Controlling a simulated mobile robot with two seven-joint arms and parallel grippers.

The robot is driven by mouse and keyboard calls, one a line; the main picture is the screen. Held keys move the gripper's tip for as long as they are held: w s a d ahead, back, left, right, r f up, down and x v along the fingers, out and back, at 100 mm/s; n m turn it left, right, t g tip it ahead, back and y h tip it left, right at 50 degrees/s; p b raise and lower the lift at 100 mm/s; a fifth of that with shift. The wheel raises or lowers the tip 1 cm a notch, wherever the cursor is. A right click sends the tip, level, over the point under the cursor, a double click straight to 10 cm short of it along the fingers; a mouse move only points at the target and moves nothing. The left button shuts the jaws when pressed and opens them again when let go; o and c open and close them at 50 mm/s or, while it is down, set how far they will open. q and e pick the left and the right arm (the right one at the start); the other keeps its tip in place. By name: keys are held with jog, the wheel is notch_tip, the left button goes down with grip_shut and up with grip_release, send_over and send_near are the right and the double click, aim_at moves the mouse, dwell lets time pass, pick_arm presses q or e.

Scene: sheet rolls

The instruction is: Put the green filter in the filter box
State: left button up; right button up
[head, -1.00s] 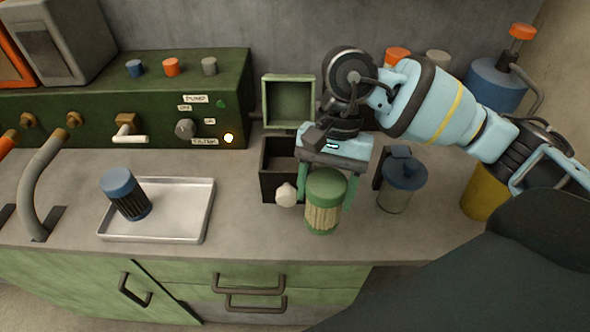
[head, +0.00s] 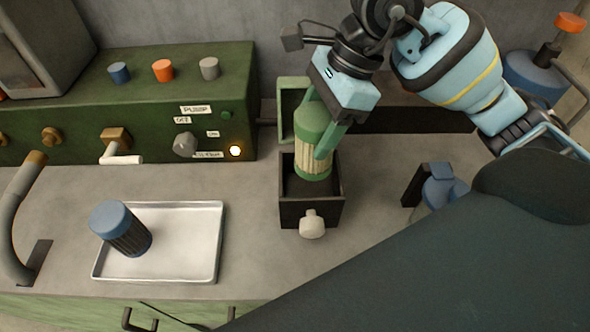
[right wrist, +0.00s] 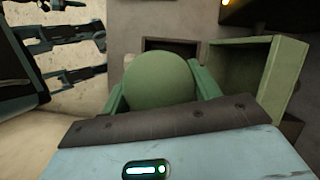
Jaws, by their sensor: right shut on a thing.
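The green filter (head: 313,143) has a green cap and a pale pleated body. My right gripper (head: 322,130) is shut on it and holds it upright over the open filter box (head: 312,212), a dark box with a pale knob on its front. The filter's lower end appears at or just inside the box opening; the exact depth is hard to tell. The box's green lid (head: 290,103) stands open behind. In the right wrist view the filter's green cap (right wrist: 160,80) sits between the fingers, with the open lid (right wrist: 262,75) to the right.
The green pump panel (head: 150,115) with knobs and a lit lamp is behind. A blue-topped jar (head: 438,188) stands right of the box.

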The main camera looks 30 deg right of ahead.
aim_at(311, 163)
jog(key=shift+w, duration=0.55)
jog(key=shift+s+f, duration=0.15)
notch_tip(311, 163, down, 5)
jog(key=shift+s, duration=0.1)
jog(key=shift+f, duration=0.6)
notch_tip(311, 163, down, 4)
jog(key=shift+r, duration=0.25)
pick_arm(q)
jog(key=shift+s+f, duration=0.2)
jog(key=shift+f, duration=0.2)
jog(key=shift+s, duration=0.1)
